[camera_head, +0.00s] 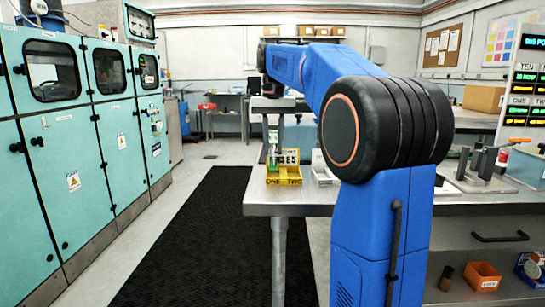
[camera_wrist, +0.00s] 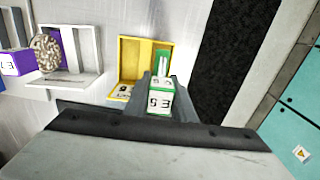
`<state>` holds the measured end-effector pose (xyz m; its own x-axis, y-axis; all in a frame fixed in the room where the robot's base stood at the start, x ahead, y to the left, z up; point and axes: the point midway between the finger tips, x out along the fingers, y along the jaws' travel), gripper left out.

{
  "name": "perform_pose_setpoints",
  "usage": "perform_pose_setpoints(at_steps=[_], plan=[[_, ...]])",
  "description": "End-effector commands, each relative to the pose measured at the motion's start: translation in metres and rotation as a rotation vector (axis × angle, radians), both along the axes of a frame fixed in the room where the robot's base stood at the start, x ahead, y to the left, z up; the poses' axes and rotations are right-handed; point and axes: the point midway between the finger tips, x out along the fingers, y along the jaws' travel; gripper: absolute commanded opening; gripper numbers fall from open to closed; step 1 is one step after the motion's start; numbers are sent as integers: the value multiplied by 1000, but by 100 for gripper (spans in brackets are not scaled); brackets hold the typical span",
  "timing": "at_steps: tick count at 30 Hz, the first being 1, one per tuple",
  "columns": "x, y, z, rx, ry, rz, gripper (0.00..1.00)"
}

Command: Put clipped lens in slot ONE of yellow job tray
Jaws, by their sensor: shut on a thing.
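The yellow job tray (camera_head: 286,182) stands at the near left corner of the steel bench, its front marked ONE on the left and TWO on the right. It also shows in the wrist view (camera_wrist: 122,93). My gripper (camera_wrist: 160,92) is shut on a white and green block (camera_wrist: 159,103) with dark lettering, which I take for the clipped lens; no lens glass can be made out. In the head view my gripper (camera_head: 273,158) points down over the ONE side. Whether the block touches the slot floor cannot be told.
A pale tray (camera_head: 324,174) lies to the right of the yellow tray. In the wrist view a purple block (camera_wrist: 17,62) and a round speckled piece (camera_wrist: 45,52) sit by pale trays. The bench's left edge is close, with a black floor mat (camera_head: 200,235) beyond.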

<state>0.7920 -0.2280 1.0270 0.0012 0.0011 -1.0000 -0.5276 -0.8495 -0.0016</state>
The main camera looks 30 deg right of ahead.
Motion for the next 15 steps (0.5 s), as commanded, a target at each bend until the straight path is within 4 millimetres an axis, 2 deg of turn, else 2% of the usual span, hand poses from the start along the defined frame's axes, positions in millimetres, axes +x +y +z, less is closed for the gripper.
perform_pose_setpoints(at_steps=[6,15], plan=[[0,0,-29,1,3,0,0],[0,0,-34,0,0,0,0]])
